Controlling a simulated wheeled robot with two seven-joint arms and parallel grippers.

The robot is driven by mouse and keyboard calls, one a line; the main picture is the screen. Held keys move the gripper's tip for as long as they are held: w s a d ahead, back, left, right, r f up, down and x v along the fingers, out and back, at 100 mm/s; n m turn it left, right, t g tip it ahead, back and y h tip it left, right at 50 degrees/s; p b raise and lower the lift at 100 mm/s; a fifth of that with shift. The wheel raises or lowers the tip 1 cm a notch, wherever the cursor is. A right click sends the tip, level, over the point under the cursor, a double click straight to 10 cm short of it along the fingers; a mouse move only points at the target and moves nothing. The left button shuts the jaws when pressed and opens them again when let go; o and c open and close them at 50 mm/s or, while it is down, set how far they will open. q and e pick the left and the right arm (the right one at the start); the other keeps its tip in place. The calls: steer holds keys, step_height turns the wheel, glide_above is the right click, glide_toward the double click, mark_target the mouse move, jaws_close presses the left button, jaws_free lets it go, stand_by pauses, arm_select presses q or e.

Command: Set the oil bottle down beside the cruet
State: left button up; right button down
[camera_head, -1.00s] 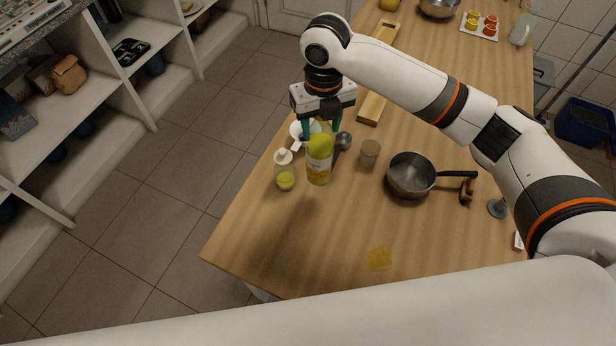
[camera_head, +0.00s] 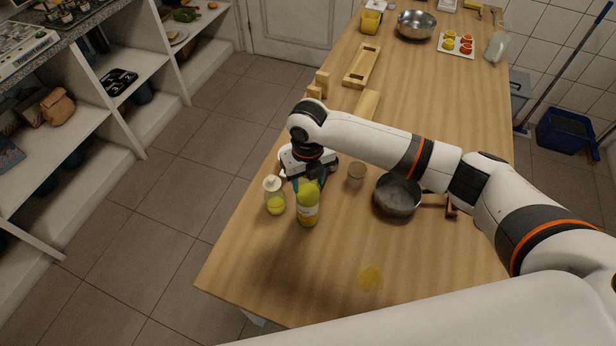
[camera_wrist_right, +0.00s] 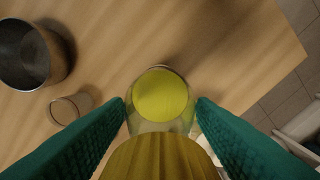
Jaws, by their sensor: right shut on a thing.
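The oil bottle (camera_head: 308,207), clear with yellow-green contents and a pale label, is near the left edge of the wooden table (camera_head: 270,270). My right gripper (camera_head: 308,182) is shut on its upper part. In the wrist view the green fingers are on both sides of the bottle (camera_wrist_right: 162,97). The cruet (camera_head: 275,200), a small glass vessel with a pale stopper and yellow oil, stands just left of the bottle with a narrow gap between them. The bottle looks roughly upright; I cannot tell whether its base touches the table. My left gripper is not in view.
A small jar (camera_head: 356,175) and a dark-handled pan (camera_head: 397,197) stand to the right; both also show in the wrist view, the pan (camera_wrist_right: 30,55) at the upper left. The table's near left area is clear.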

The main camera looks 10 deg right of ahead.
steer(key=shift+f, duration=0.15)
steer(key=c, duration=0.6)
jaws_free()
step_height(320, 180, up, 12)
steer(key=b, duration=0.3)
steer(key=shift+f, duration=0.1)
steer(key=shift+r, duration=0.3)
